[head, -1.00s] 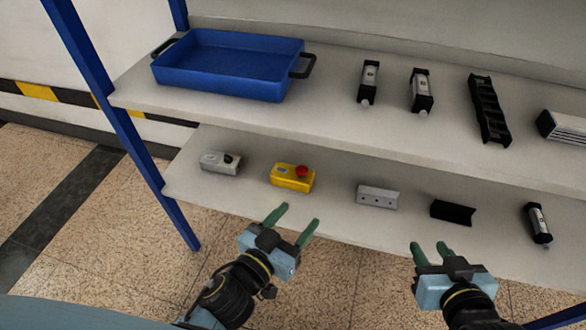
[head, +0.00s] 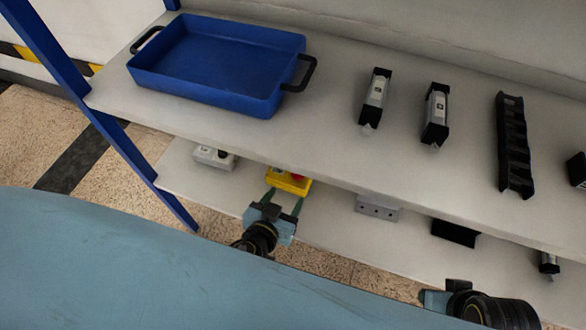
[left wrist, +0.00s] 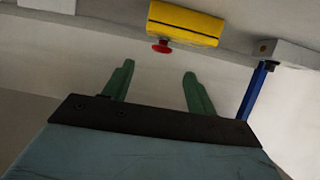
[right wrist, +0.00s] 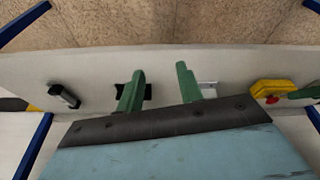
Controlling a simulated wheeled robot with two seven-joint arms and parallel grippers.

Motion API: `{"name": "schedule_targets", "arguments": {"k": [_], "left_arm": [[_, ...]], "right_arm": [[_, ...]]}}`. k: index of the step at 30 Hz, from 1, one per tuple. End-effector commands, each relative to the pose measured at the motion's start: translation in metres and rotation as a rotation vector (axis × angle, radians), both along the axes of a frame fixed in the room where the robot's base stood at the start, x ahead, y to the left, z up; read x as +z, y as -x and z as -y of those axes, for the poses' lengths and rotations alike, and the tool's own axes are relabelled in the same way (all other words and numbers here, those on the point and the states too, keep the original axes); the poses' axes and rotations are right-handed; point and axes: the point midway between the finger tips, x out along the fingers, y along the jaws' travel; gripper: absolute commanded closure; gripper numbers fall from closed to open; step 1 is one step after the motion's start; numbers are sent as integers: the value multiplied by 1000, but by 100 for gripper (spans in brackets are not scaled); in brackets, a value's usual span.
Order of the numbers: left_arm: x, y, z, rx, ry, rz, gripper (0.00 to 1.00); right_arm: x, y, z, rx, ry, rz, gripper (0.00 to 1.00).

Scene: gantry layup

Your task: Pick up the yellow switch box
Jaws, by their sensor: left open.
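The yellow switch box (head: 288,183) with a red button lies on the lower shelf, its back partly hidden by the upper shelf edge. My left gripper (head: 284,201) is open, its green fingers pointing at the box's near side. In the left wrist view the box (left wrist: 188,24) is beyond the fingertips (left wrist: 158,72), with a gap and nothing between the fingers. The right wrist view also shows the box (right wrist: 272,87) with a green left finger close by. My right gripper (right wrist: 161,72) is open and empty; in the head view its fingers are hidden.
The lower shelf also holds a grey switch box (head: 214,157), a grey bracket (head: 377,207) and a black block (head: 455,233). The upper shelf (head: 330,125) overhangs it, carrying a blue tray (head: 205,88) and several parts. A blue post (head: 110,125) stands at left.

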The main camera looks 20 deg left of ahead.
Motion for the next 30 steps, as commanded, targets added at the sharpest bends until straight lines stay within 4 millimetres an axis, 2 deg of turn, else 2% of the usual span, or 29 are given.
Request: {"name": "schedule_targets", "arguments": {"k": [1, 6, 10, 17, 20, 23, 25, 30], "left_arm": [[-3, -11, 0, 0, -2, 4, 43], [-15, -41, 2, -1, -2, 4, 43], [-22, -56, 4, 0, 0, 2, 43], [-26, -69, 4, 0, -1, 3, 43], [-30, -83, 2, 0, -3, 4, 43], [-35, -97, 2, 1, -1, 2, 43], [-38, -103, 3, 1, -1, 2, 43], [-41, -111, 3, 0, 1, 1, 43]], "right_arm": [[2, 1, -1, 0, -3, 2, 64], [11, 3, -3, -1, -8, 9, 64], [19, 5, -4, -1, -13, 13, 64], [24, 7, -5, -1, -16, 16, 64], [27, 7, -6, -2, -18, 22, 64], [29, 0, -9, 3, -29, 65, 64], [32, -12, -13, 9, -43, 126, 64], [36, -23, -17, 16, -56, 186, 64]]}}
